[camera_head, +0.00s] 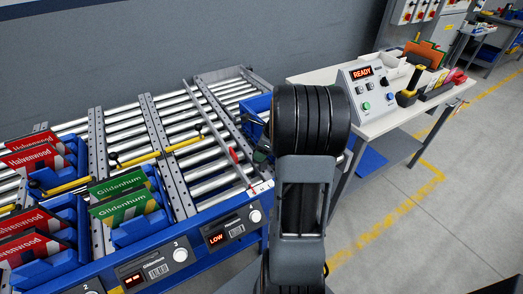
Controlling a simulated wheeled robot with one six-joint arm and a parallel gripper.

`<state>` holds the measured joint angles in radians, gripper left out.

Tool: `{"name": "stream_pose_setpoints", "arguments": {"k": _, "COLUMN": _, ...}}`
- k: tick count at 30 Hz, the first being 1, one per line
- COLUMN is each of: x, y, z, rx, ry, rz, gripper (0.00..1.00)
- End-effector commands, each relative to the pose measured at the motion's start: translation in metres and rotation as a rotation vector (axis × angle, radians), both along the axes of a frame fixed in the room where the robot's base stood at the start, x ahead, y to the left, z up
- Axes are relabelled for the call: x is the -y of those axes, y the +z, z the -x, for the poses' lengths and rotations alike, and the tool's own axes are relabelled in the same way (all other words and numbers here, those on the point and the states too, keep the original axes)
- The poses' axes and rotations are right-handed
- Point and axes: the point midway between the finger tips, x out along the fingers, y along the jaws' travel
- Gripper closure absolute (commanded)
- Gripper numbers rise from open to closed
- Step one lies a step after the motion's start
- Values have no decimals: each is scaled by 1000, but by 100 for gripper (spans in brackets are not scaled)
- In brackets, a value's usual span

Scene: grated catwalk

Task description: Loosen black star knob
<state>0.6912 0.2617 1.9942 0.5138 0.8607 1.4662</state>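Small black knobs show on the yellow rods over the roller rack: one at the left end of the middle rod (113,158), one at its right end (198,127), and one on the left rod (34,184). They are too small for me to make out a star shape or tell which is the task's knob. My own arm (310,120) stands large in the right middle and hides part of the rack's right end.
The roller rack (226,101) holds blue bins with red Halvenwood boxes (35,158) and green Gildenhum boxes (124,207). A display reads LOW (217,238). Right, a bench (325,75) carries a READY control box (368,90). Floor is clear right.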

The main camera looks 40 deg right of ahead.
Motion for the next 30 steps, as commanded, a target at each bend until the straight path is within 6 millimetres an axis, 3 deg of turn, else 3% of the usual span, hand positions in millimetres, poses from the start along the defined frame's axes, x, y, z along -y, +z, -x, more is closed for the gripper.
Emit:
{"name": "stream_pose_setpoints", "arguments": {"k": 8, "x": 0, "y": 0, "z": 0, "rx": 0, "ry": 0, "rz": 0, "gripper": 74}}
{"name": "stream_pose_setpoints", "arguments": {"k": 19, "x": 1, "y": 2, "z": -1, "rx": -1, "ry": 82, "rz": -1, "gripper": 74}}
{"name": "stream_pose_setpoints", "arguments": {"k": 30, "x": 2, "y": 3, "z": -2, "rx": -1, "ry": 399, "rz": -1, "gripper": 74}}
